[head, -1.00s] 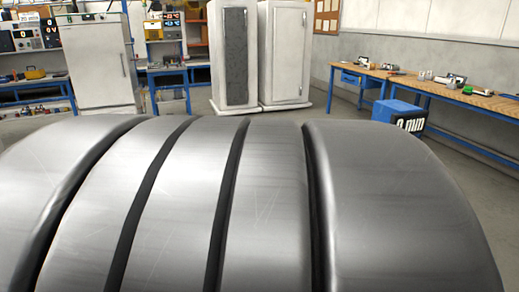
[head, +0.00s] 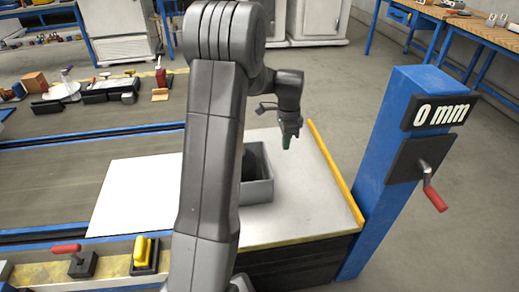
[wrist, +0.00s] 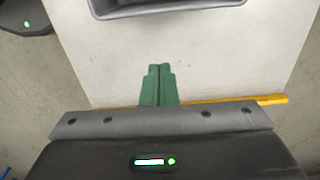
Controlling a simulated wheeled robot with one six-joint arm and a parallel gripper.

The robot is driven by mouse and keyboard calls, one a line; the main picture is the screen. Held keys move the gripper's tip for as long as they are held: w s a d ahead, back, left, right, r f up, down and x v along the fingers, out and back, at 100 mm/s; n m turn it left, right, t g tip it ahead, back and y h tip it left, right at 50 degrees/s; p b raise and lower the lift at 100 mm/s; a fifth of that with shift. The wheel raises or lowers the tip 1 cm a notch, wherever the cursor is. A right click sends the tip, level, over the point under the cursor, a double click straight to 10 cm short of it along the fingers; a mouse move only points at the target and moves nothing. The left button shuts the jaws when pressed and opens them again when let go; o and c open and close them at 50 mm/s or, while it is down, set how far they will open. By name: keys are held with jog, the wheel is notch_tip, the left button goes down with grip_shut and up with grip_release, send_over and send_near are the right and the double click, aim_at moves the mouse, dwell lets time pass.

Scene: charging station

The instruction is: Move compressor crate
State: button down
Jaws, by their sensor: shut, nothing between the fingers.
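A grey open-topped crate (head: 259,191) sits on a pale platform (head: 305,215), partly hidden behind my arm in the head view. Something dark shows inside it, too covered to identify. The crate's near rim also shows at the top of the wrist view (wrist: 170,11). My gripper (head: 289,142) is to the right of the crate and apart from it, above the platform. In the wrist view, its green fingers (wrist: 160,70) are together and empty, pointing toward the crate's side.
A yellow strip (head: 335,172) edges the platform's right side. Beside it stands a blue post (head: 384,140) with a "0 mm" sign and a red crank (head: 434,196). A red lever (head: 66,248) and yellow handle (head: 143,251) are at front left. A white panel (head: 135,190) lies left.

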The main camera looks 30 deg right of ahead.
jog(key=f, duration=0.3)
jog(key=f+b, duration=0.1)
jog(key=f, duration=0.3)
jog(key=f+b, duration=0.1)
jog(key=f, duration=0.2)
jog(key=shift+w+d+f, duration=0.2)
jog(key=shift+w+d, duration=0.05)
jog(key=shift+d, duration=0.1)
jog(key=shift+w+a+r+b, duration=0.1)
jog(key=shift+w+a+b, duration=0.2)
jog(key=shift+a, duration=0.65)
jog(key=shift+w+a+r+b, duration=0.1)
jog(key=shift+w+a, duration=0.3)
jog(key=shift+a, duration=0.55)
jog(key=w+a+p, duration=0.1)
jog(key=w+a, duration=0.3)
jog(key=a, duration=0.8)
jog(key=w+a+p, duration=0.1)
jog(key=w+a, duration=0.4)
jog(key=a, duration=0.7)
jog(key=w+a+p, duration=0.1)
jog(key=w+a, duration=0.3)
jog(key=a, duration=0.9)
jog(key=shift+w, duration=0.3)
